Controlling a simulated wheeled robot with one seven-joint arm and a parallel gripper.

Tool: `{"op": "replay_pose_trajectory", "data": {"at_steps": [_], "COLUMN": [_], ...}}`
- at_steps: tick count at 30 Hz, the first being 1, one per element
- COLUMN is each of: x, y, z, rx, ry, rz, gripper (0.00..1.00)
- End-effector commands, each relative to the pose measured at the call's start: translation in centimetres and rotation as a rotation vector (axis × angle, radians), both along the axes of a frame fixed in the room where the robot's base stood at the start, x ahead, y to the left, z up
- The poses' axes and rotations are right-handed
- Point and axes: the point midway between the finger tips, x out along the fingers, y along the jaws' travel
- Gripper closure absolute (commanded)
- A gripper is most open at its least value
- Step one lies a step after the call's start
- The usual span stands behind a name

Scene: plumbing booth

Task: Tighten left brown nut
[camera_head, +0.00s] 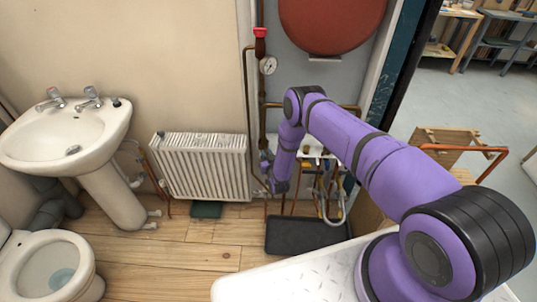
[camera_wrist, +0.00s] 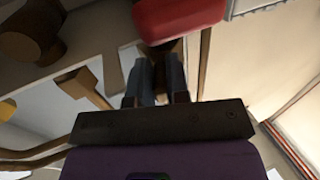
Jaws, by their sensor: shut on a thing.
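My gripper (camera_head: 268,174) is low at the pipework, just right of the white radiator, at the end of my purple arm. In the wrist view my gripper's two fingers (camera_wrist: 160,78) point up the picture and close around a small dark brown part directly below a red block (camera_wrist: 178,18). This part looks like the brown nut (camera_wrist: 163,46), but the fingers and the red block hide most of it. A thicker brown round fitting (camera_wrist: 28,38) shows at the upper left, apart from the fingers. In the head view the nut is too small and covered to make out.
The radiator (camera_head: 202,168) stands close left of my gripper. A pressure gauge (camera_head: 268,65) and a red cap (camera_head: 260,32) sit on the vertical pipe above. Several thin pipes and hoses (camera_head: 328,190) hang to the right. A black tray (camera_head: 290,236) lies on the floor below.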

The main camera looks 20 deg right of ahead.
Motion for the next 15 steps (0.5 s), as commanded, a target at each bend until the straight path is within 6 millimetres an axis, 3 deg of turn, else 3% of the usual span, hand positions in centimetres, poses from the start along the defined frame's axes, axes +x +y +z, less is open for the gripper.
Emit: {"op": "replay_pose_trajectory", "data": {"at_steps": [15], "x": [0.5], "y": [2.6], "z": [-0.1], "rx": [0.002], "ry": [0.002], "rz": [-0.487], "gripper": [1.0]}}
